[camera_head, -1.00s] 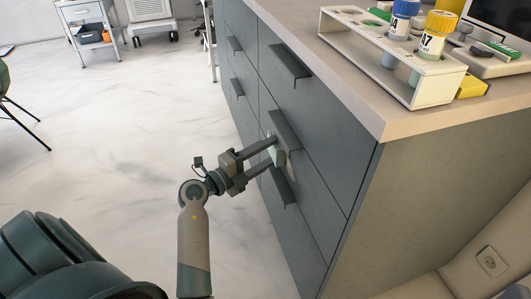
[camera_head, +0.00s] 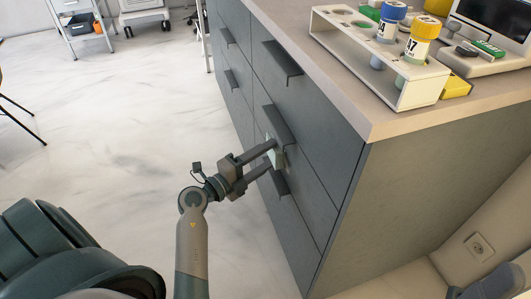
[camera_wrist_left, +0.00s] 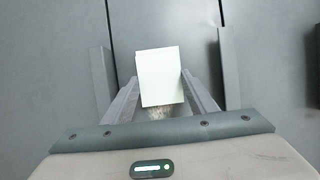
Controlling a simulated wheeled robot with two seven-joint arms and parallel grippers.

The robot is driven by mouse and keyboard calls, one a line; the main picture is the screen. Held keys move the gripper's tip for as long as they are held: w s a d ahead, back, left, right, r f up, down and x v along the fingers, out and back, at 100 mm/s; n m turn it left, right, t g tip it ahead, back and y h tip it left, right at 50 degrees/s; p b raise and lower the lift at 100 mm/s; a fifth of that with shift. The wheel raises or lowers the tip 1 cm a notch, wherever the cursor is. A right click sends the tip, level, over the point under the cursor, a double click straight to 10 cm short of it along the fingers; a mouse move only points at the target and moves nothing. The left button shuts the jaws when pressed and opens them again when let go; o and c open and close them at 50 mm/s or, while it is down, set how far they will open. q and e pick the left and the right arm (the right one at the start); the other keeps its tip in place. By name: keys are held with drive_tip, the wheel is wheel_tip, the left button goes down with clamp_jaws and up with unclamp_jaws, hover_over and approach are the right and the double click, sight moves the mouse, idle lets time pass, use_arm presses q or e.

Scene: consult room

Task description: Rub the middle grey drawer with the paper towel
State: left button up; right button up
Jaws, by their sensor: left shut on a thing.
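The middle grey drawer (camera_head: 307,182) is in the near column of the grey cabinet, with a dark bar handle (camera_head: 277,124) along its top. My left gripper (camera_head: 272,156) is shut on the pale paper towel (camera_head: 277,153), just below that handle and in front of the drawer face. The towel appears to lie against the face, but exact contact is hard to tell. In the left wrist view the towel (camera_wrist_left: 160,72) is a pale folded block between both fingers, with a drawer handle on either side. My right gripper is not in view.
The lower drawer's handle (camera_head: 280,183) is close under my left fingers. On the worktop (camera_head: 370,122) stand a white rack (camera_head: 415,92) with capped tubes and a yellow box (camera_head: 456,84). A white trolley (camera_head: 82,28) stands far left.

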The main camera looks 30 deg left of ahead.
sight(275, 161)
use_arm(q)
drive_tip(key=shift+d, duration=0.1)
drive_tip(key=shift+s+d+r+p, duration=0.1)
drive_tip(key=shift+s+d+p, duration=0.8)
drive_tip(key=shift+d+p, duration=0.25)
drive_tip(key=shift+s+d, duration=0.3)
drive_tip(key=shift+d, duration=0.15)
